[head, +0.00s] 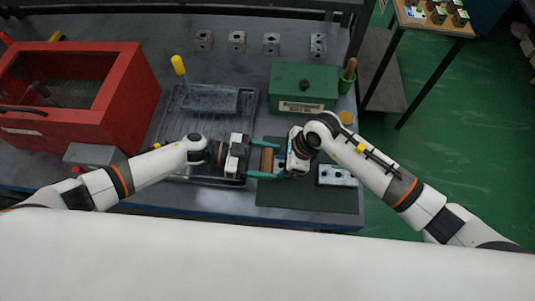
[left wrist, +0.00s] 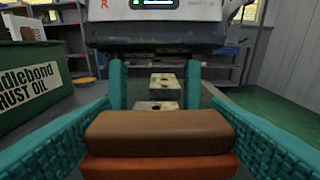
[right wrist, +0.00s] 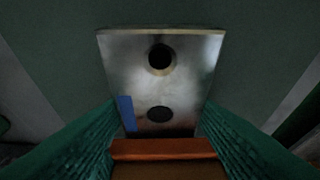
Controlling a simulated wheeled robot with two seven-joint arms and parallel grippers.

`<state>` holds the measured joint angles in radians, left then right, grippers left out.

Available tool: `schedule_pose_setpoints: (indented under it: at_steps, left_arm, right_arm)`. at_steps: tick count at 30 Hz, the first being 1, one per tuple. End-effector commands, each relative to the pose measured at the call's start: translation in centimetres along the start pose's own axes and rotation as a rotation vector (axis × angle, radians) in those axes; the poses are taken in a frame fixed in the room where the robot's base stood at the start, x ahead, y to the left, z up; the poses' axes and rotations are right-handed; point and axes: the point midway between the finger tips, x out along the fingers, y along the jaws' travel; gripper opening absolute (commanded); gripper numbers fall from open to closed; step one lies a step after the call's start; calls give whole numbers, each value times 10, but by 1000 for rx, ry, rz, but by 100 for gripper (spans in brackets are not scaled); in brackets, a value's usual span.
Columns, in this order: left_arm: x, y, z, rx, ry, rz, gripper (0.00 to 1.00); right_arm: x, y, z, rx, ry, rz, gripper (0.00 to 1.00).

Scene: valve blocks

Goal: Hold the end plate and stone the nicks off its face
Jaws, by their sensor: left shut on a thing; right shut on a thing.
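The brown and orange two-layer stone (head: 267,160) is held level between both grippers above the green mat. My left gripper (head: 256,160) comes in from the left, shut on the stone (left wrist: 160,135). My right gripper (head: 279,160) points down, its fingers shut on the same stone, which fills the bottom of the right wrist view (right wrist: 165,150). The end plate (head: 337,175) lies on the mat to the right of my right gripper, held by neither hand. It is metal, with two dark holes and a blue mark, clear in the right wrist view (right wrist: 185,85).
A grey tray (head: 172,140) lies left of the mat (head: 310,198). A red cabinet (head: 130,85) fills the left. Several small blocks (head: 237,41) line the back. The mat's front is clear.

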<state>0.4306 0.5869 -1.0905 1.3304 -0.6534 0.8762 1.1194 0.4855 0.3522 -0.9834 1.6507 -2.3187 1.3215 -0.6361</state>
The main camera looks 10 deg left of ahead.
Motion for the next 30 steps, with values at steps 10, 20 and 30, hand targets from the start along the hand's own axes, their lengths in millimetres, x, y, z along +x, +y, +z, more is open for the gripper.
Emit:
schedule_pose_setpoints:
  at_steps: [10,20,30]
  left_arm:
    - [0,0,1,1,-1,0,45]
    - [0,18,0,0,-1,1,45]
    - [0,8,-1,0,-1,-1,45]
  right_arm:
    - [0,0,0,0,1,1,21]
    - [0,0,0,0,1,1,21]
    - [0,0,0,0,1,1,21]
